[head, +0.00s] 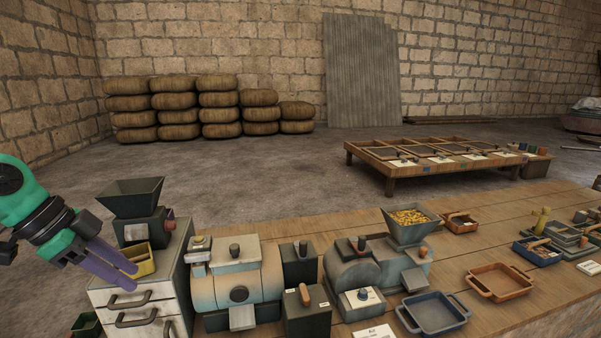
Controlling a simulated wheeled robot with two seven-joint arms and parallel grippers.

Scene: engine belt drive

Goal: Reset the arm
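My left arm, green and black, comes in from the left edge. Its gripper (128,278), with two purple fingers, points down and to the right in front of the white drawer cabinet (140,317). The fingers look slightly apart, with nothing seen between them. Their tips overlap the view of a small yellow tray (145,262) on the cabinet; I cannot tell whether they touch it. My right gripper is not in view.
A dark hopper machine (133,198) stands on the cabinet, close to my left gripper. Two bluish-grey machines (238,278) (352,268), a blue tray (434,313) and an orange tray (499,281) stand on the wooden bench. A low wooden table (392,168) is behind; floor between is clear.

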